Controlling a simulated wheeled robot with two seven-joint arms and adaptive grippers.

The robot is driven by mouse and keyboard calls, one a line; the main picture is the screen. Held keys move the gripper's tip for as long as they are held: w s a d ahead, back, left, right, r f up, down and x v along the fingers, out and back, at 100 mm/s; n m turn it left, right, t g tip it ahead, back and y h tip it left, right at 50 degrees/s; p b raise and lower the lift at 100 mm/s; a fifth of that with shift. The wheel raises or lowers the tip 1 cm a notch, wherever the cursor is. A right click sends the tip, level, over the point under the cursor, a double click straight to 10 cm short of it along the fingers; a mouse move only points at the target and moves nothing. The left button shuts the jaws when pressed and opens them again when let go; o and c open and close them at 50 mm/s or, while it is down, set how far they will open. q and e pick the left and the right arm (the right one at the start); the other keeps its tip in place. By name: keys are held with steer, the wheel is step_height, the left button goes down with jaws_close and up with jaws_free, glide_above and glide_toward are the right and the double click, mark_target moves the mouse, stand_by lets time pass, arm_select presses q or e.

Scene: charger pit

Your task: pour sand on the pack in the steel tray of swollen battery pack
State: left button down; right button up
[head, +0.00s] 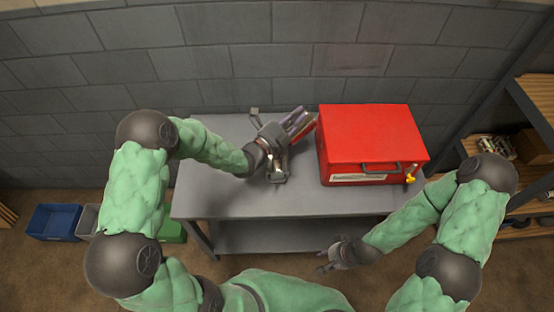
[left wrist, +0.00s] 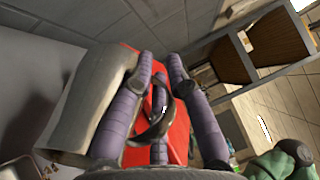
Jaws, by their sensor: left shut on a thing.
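My left gripper (head: 300,122) is over the back middle of the grey table, left of the red box. In the left wrist view its purple fingers (left wrist: 160,105) are shut on a grey metal vessel (left wrist: 95,100) with a dark curved handle (left wrist: 155,128). The vessel looks tilted; its contents are hidden, and no sand shows. A shiny metal piece (head: 278,170), perhaps part of the steel tray, shows below the left gripper; the arm hides most of that spot. I cannot make out the battery pack. My right gripper (head: 328,262) is open and empty, in front of the table.
The red box (head: 370,140) with a front handle stands on the table's right part, close to the left gripper. The grey table (head: 230,205) is clear at front left. Blue (head: 55,222) and green (head: 172,230) bins stand on the floor. A shelf (head: 535,105) stands right.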

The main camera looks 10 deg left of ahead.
arm_select(q)
steer(key=shift+s+a+f, duration=0.1)
steer(key=shift+s+f, duration=0.1)
steer(key=shift+f, duration=0.45)
steer(key=shift+s+a+r+t+h, duration=0.2)
steer(key=shift+s+t+h, duration=0.1)
steer(key=shift+s+t, duration=0.1)
stand_by(1.4)
steer(key=shift+w, duration=0.1)
steer(key=w+r+g, duration=0.1)
steer(key=r, duration=0.1)
steer(key=w+d+r+g+y, duration=0.1)
steer(key=r, duration=0.2)
steer(key=w+d+r+g, duration=0.1)
steer(key=r, duration=0.1)
steer(key=shift+w+d+r+y, duration=0.1)
steer(key=shift+w+r+y, duration=0.05)
steer(key=shift+y, duration=0.25)
steer(key=shift+w, duration=0.15)
